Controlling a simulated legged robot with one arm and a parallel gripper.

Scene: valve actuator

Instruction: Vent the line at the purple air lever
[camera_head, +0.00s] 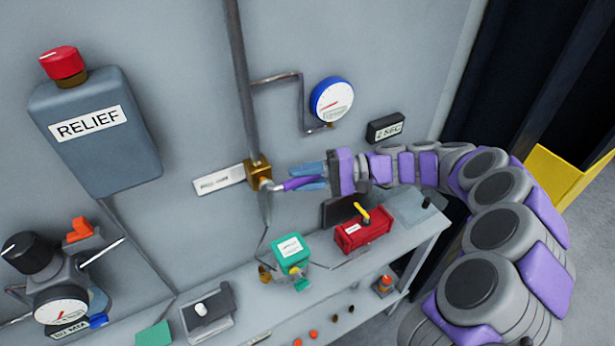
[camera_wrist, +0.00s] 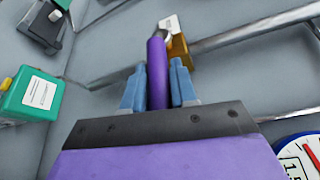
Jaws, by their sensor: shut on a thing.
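The purple air lever (camera_head: 296,184) sticks out to the right from a brass valve body (camera_head: 258,172) on the vertical pipe. My gripper (camera_head: 312,178) reaches in from the right, and its blue fingers are shut on the lever. In the wrist view the purple lever (camera_wrist: 157,75) stands between the two blue fingers of my gripper (camera_wrist: 158,88), with the brass valve (camera_wrist: 179,48) beyond its far end. The part of the lever deep between the fingers is hidden in the head view.
A blue-rimmed gauge (camera_head: 332,100) and a "2 SEC" plate (camera_head: 385,127) are on the wall above my arm. Below, a bench (camera_head: 270,318) holds a green box (camera_head: 289,250) and a red box (camera_head: 362,234). A RELIEF box (camera_head: 95,140) with a red knob hangs at left.

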